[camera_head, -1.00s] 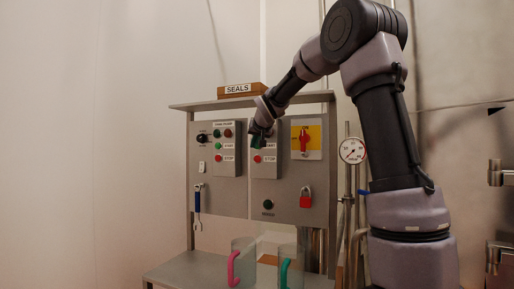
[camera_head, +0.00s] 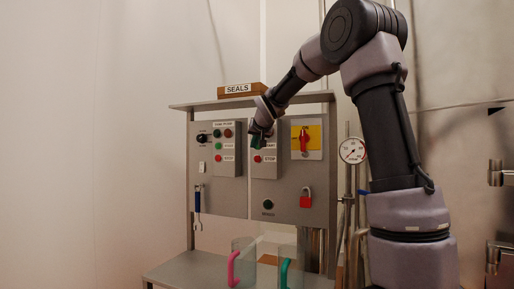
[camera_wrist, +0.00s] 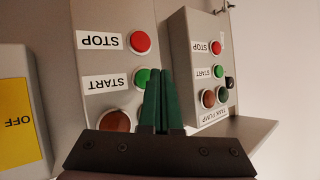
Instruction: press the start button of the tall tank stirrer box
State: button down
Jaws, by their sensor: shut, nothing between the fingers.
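My gripper (camera_head: 262,134) is at the upper part of the middle button box (camera_head: 265,171) on the grey panel. In the wrist view, which is upside down, its green fingers (camera_wrist: 159,74) are closed together with nothing between them. The box's green START button (camera_wrist: 141,78) is right beside the fingertips, its edge partly covered by a finger. I cannot tell whether they touch. The red STOP button (camera_wrist: 140,42) and a dark reddish lamp (camera_wrist: 114,120) are on the same box. The box's name label is hidden, and the head view hides its start button behind my gripper.
The TANK PUMP box (camera_head: 228,166), with similar buttons, is to the left. A yellow-backed red rotary switch (camera_head: 305,140) is to the right, above a red padlock (camera_head: 306,199).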

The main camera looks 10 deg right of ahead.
jog(key=shift+w+d, duration=0.1)
dwell(0.3)
jog(key=shift+w+d, duration=0.15)
jog(key=shift+w, duration=0.1)
jog(key=shift+w+d, duration=0.25)
jog(key=shift+w, duration=0.05)
dwell(0.7)
jog(key=shift+a, duration=0.1)
jog(key=shift+s+a, duration=0.4)
jog(key=shift+s, duration=0.25)
jog(key=shift+s+a, duration=0.75)
jog(key=shift+s, duration=0.25)
jog(key=shift+s+a, duration=0.7)
jog(key=shift+s, duration=0.3)
jog(key=shift+s, duration=0.1)
